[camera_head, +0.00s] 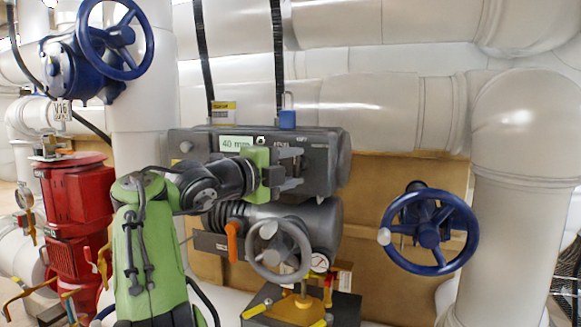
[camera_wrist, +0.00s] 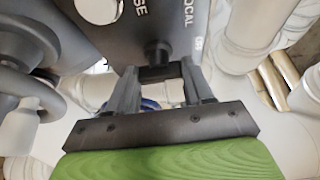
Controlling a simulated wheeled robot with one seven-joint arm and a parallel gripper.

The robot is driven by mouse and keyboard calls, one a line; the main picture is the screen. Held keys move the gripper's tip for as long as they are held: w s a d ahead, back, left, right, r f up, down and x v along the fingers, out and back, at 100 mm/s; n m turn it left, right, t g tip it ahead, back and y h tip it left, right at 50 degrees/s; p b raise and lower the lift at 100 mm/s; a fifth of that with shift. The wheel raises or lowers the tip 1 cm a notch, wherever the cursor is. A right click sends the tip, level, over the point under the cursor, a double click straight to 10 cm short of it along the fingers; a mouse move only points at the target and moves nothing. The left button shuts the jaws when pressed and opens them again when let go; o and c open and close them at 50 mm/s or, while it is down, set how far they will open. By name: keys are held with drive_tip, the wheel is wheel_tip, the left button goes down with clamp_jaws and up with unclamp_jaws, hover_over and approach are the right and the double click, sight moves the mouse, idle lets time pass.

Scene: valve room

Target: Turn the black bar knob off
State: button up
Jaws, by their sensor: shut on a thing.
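The black bar knob (camera_wrist: 158,73) sits on a short round stem on the dark grey actuator housing (camera_wrist: 185,30), beside the printed word LOCAL. My gripper (camera_wrist: 160,82) has its two grey fingers on either side of the bar, shut on it. In the head view my gripper (camera_head: 292,169) reaches from the left to the right part of the housing (camera_head: 325,150). The knob cannot be made out clearly there, behind the fingers.
A grey handwheel (camera_head: 279,250) and an orange lever (camera_head: 232,242) are below my gripper. A blue padlock (camera_head: 288,119) hangs above it. A blue handwheel (camera_head: 430,232) stands to the right, a red actuator (camera_head: 75,200) to the left. Large pale pipes (camera_head: 370,105) run behind.

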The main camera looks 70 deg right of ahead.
drive_tip(key=shift+f, duration=0.1)
drive_tip(key=o, duration=1)
drive_tip(key=shift+o, duration=0.2)
drive_tip(key=b+v, duration=0.1)
drive_tip(key=v, duration=1.4)
drive_tip(key=shift+a+b, duration=0.3)
drive_tip(key=shift+a, duration=0.1)
drive_tip(key=shift+w+d, duration=0.1)
drive_tip(key=shift+w, duration=0.1)
